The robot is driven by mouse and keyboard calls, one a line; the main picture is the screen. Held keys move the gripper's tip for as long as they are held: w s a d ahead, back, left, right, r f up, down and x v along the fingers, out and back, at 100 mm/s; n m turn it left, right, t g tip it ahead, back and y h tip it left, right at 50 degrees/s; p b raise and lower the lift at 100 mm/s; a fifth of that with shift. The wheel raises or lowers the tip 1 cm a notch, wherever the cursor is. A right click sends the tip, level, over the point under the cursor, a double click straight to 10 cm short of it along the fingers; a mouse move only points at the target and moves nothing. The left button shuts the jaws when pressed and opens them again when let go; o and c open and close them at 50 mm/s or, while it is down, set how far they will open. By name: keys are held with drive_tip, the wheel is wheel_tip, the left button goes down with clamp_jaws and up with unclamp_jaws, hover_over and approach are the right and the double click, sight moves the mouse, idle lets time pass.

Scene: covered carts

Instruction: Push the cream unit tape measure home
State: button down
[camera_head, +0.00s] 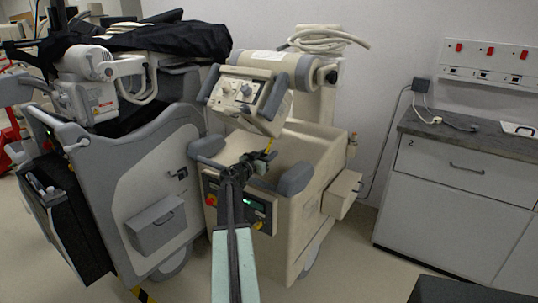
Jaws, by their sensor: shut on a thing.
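The cream unit (315,150) is a wheeled cart with a tilted control head (247,97) at its top. A thin yellow strip (269,145), which looks like the tape of the tape measure, shows just under the head. My gripper (264,157) is at the strip's lower end, above the cart's front panel, and appears shut on it. The fingertips are small and dark, so the exact grip is hard to see. The body of the tape measure cannot be made out.
Grey bumpers (295,178) flank my gripper on the cream unit. A grey-and-cream cart (150,185) with a black cover (185,40) stands close on the left. A cabinet (455,190) stands at the right. Some floor is clear between cabinet and cream unit.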

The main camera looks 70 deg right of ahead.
idle(0.7)
drive_tip(key=shift+s+d+r+p, duration=0.2)
drive_tip(key=shift+d+r+p, duration=0.4)
drive_tip(key=shift+r+p, duration=0.05)
drive_tip(key=shift+s+d+r+p, duration=0.15)
drive_tip(key=shift+d+r+p, duration=0.4)
drive_tip(key=shift+r+p, duration=0.05)
drive_tip(key=c, duration=1.1)
unclamp_jaws()
drive_tip(key=v, duration=0.8)
